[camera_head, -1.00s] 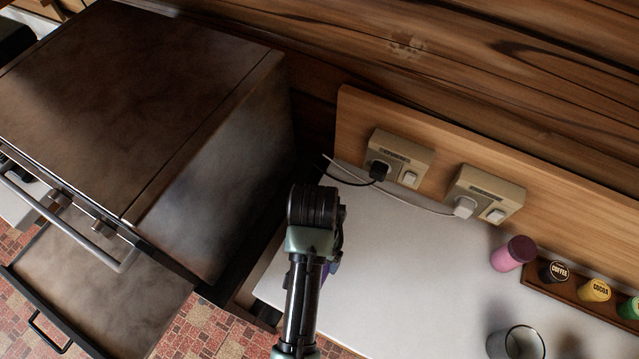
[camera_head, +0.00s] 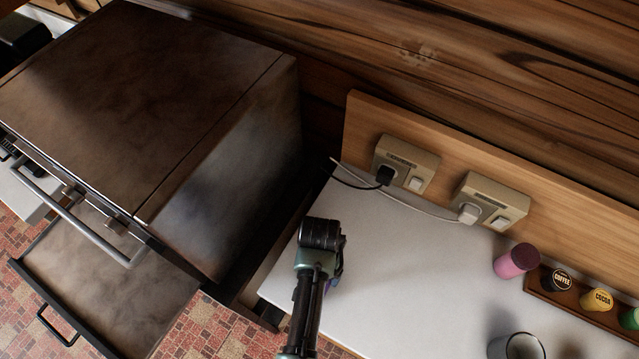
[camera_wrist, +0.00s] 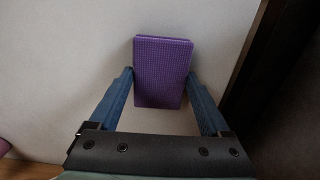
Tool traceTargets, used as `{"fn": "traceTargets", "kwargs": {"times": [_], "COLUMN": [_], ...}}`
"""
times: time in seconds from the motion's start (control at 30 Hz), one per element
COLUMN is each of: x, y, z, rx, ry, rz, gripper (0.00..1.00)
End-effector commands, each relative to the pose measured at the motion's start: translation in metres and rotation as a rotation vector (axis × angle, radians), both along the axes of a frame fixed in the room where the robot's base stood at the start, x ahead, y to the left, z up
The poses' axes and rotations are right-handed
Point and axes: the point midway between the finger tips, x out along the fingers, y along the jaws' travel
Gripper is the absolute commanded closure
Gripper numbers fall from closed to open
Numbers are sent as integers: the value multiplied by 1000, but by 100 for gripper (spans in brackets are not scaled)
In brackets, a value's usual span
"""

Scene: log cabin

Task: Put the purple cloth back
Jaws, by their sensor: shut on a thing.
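The purple cloth (camera_wrist: 162,72) is a folded, waffle-textured rectangle between the two blue fingers of my gripper (camera_wrist: 162,90) in the wrist view. The fingers touch its left and right sides, so my gripper is shut on it. In the head view my arm's end hides most of the cloth, with only a sliver of purple showing beside it. The gripper is over the left end of the white worktop (camera_head: 410,285). How far the cloth is above the worktop I cannot tell.
A dark metal stove (camera_head: 130,100) stands left of the worktop, its lower drawer (camera_head: 110,285) open. Sockets (camera_head: 406,165) with plugs and cables are at the back. A pink cylinder (camera_head: 516,261), a rack of jars (camera_head: 580,299) and a mug (camera_head: 517,347) stand right. The worktop's middle is clear.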

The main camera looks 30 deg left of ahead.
Motion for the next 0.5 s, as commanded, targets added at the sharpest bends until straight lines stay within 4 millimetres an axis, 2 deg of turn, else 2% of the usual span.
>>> {"fn": "traceTargets", "kwargs": {"times": [0.07,0.1,0.17,0.2,0.5], "x": [0,0,0,0,0], "y": [0,0,0,0,0], "z": [-4,-3,-2,-3,3], "rx": [0,0,0,0,0], "ry": [0,0,0,0,-1], "rz": [0,0,0,0,0], "gripper": [71,13,3,0,0]}}
